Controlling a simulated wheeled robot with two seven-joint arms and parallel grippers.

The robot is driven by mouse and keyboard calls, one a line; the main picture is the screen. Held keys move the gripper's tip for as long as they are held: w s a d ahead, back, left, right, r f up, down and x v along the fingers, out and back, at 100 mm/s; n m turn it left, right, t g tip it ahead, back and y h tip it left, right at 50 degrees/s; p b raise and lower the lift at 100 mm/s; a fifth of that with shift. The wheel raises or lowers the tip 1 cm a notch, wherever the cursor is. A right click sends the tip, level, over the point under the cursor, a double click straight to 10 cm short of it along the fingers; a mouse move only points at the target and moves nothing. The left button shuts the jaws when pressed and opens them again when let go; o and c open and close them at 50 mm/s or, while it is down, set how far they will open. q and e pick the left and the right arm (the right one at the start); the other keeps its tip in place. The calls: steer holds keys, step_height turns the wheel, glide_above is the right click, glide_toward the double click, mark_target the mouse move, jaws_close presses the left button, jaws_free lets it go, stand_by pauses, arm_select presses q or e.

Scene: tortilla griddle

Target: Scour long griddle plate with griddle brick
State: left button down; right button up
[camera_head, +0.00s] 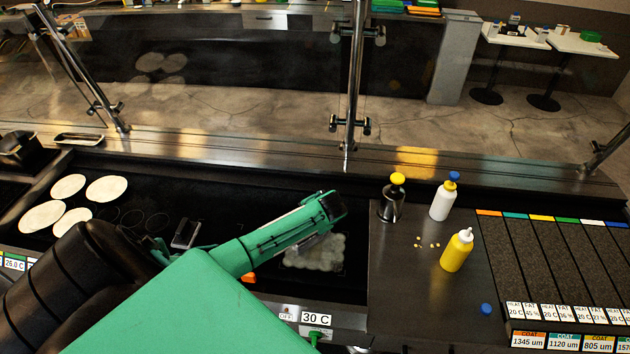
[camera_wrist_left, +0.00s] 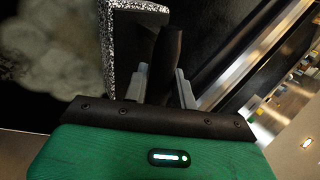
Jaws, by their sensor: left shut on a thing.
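The long griddle plate (camera_head: 155,195) is a black surface across the left and middle of the head view. A pale, foamy-looking patch (camera_head: 315,256) lies on its right end and also shows in the left wrist view (camera_wrist_left: 40,65). My left gripper (camera_head: 312,236) is over this patch. In the left wrist view its fingers (camera_wrist_left: 162,82) are shut around the dark handle of the griddle brick (camera_wrist_left: 120,50), a speckled grey block beside the patch. The brick is mostly hidden under my gripper in the head view. Contact with the plate cannot be told. My right gripper is not seen.
Several tortillas (camera_head: 107,188) lie on the plate's left. A small metal-edged item (camera_head: 185,233) sits mid-plate. A yellow bottle (camera_head: 457,250), a white bottle (camera_head: 442,202) and a dark yellow-capped bottle (camera_head: 392,200) stand right of the plate. A glass guard post (camera_head: 352,90) rises behind.

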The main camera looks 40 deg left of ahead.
arm_select(q)
steer(key=shift+w+d, duration=0.5)
steer(key=shift+d, duration=0.3)
steer(key=shift+w+d, duration=0.4)
steer(key=shift+d, duration=0.3)
steer(key=shift+w+d, duration=0.45)
steer(key=shift+d, duration=0.3)
steer(key=shift+w+d, duration=0.4)
steer(key=shift+d, duration=0.3)
steer(key=shift+f, duration=0.1)
steer(key=shift+w+d, duration=0.7)
steer(key=shift+d, duration=0.35)
steer(key=shift+s+a, duration=0.1)
steer(key=shift+a, duration=0.05)
steer(key=shift+s+a, duration=0.45)
steer(key=shift+a, duration=0.25)
steer(key=shift+s+a, duration=0.4)
steer(key=shift+a, duration=0.25)
steer(key=shift+s+a, duration=0.45)
steer(key=shift+a, duration=0.25)
steer(key=shift+a, duration=0.1)
